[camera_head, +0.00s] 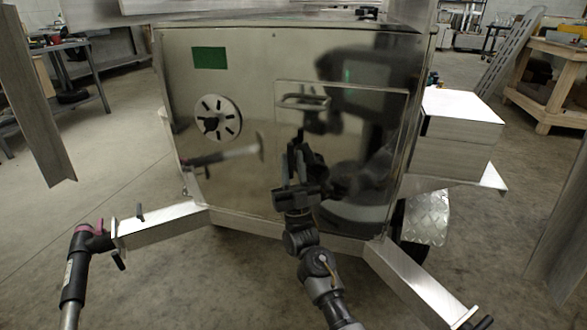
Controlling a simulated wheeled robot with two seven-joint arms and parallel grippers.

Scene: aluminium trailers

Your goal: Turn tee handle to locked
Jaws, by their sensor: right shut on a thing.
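The tall polished metal box (240,100) of the trailer stands in front of me. A raised door panel (375,98) on its right half carries a light-rimmed rectangular latch (303,101). My right gripper (298,152) comes up from below, in front of the door and just under this latch. It is shut on the tee handle, which is mostly hidden by the dark fingers and confused by reflections.
Metal beams reach out at the left (165,226) and right (405,280) of the box's foot. A round slotted vent (216,118) and a green label (209,58) are on the box. A metal step block (460,125) stands to its right. Bare floor lies left.

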